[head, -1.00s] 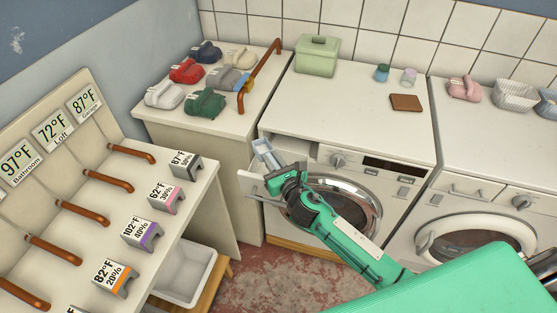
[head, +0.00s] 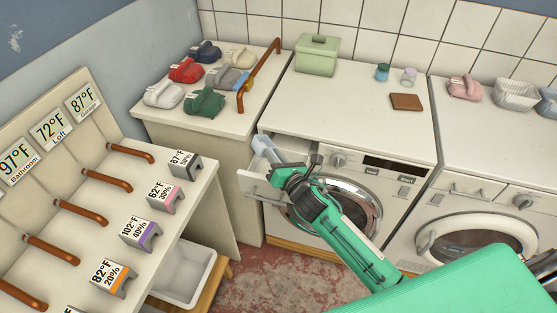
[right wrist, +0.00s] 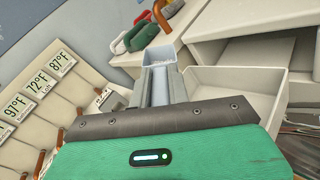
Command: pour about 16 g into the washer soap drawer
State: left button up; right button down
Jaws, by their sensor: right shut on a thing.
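My right gripper (head: 277,163) is shut on a pale blue scoop (head: 263,144) at the washer's upper left. In the right wrist view the scoop (right wrist: 158,55) sits between the fingers, its cup end pointing away, with something pale inside. The washer soap drawer (head: 256,186) is pulled out from the front-loading washer (head: 380,125). In the right wrist view the open white drawer (right wrist: 235,77) lies to the right of the scoop. I cannot tell whether there is powder in the drawer. My left gripper is not in view.
A green lidded box (head: 317,55), two small jars and a brown wallet-like item (head: 406,102) stand on the washer top. Several coloured bundles lie on the left counter. A slanted panel (head: 60,160) with orange handles and temperature tags is at left.

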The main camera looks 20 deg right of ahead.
jog(key=shift+d+r+m+b, duration=0.15)
jog(key=shift+m, duration=0.65)
jog(key=shift+d+r+m+b, duration=0.1)
jog(key=shift+d+m+b, duration=0.1)
jog(key=shift+m, duration=0.6)
jog(key=shift+d+r+m+b, duration=0.1)
jog(key=shift+r+m+b, duration=0.05)
jog(key=shift+m, duration=0.65)
jog(key=shift+w+d+r+m+b, duration=0.1)
jog(key=shift+m+b, duration=0.1)
jog(key=shift+m, duration=0.3)
jog(key=shift+d+r+m+b, duration=0.1)
jog(key=shift+m+b, duration=0.05)
jog(key=shift+m, duration=0.35)
jog(key=shift+d+r+m+y+b, duration=0.15)
jog(key=shift+m+b, duration=0.3)
jog(key=shift+m, duration=0.5)
jog(key=shift+d+r+m+y+b, duration=0.1)
jog(key=shift+d+m+y+b, duration=0.25)
jog(key=shift+m, duration=0.6)
dwell(1.7)
jog(key=shift+w+m, duration=0.1)
jog(key=shift+m, duration=0.4)
dwell(0.5)
